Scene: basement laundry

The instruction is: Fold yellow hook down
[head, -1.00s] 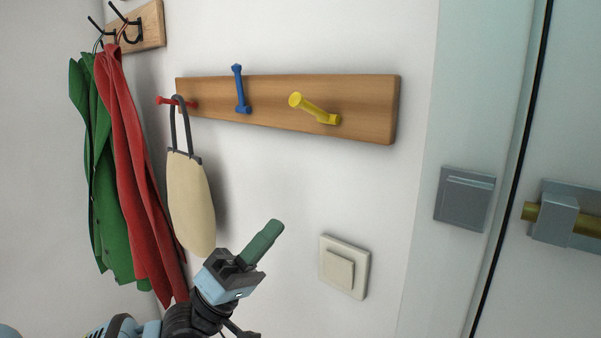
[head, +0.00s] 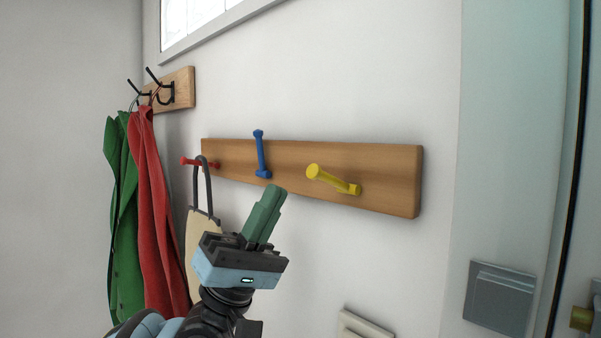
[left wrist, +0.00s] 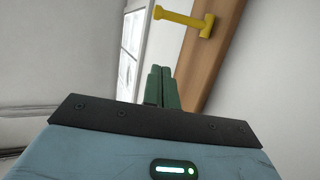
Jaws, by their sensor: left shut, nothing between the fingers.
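The yellow hook (head: 333,179) is on the wooden wall board, right of the blue hook (head: 261,154). It sticks out from the board toward the left, with its round end toward me. In the left wrist view the yellow hook (left wrist: 186,20) shows at the top, beyond the fingertips. My left gripper (head: 270,193) is shut and empty, with green fingers pointing up. In the head view it is below and left of the yellow hook, apart from it. In the left wrist view its fingers (left wrist: 162,70) are together. My right gripper is not in view.
The wooden board (head: 400,185) also carries a red hook (head: 190,162) with a cream bag (head: 196,235) hanging from it, partly behind my left gripper. Red (head: 158,210) and green (head: 122,220) garments hang at left. A light switch (head: 362,326) is below the board.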

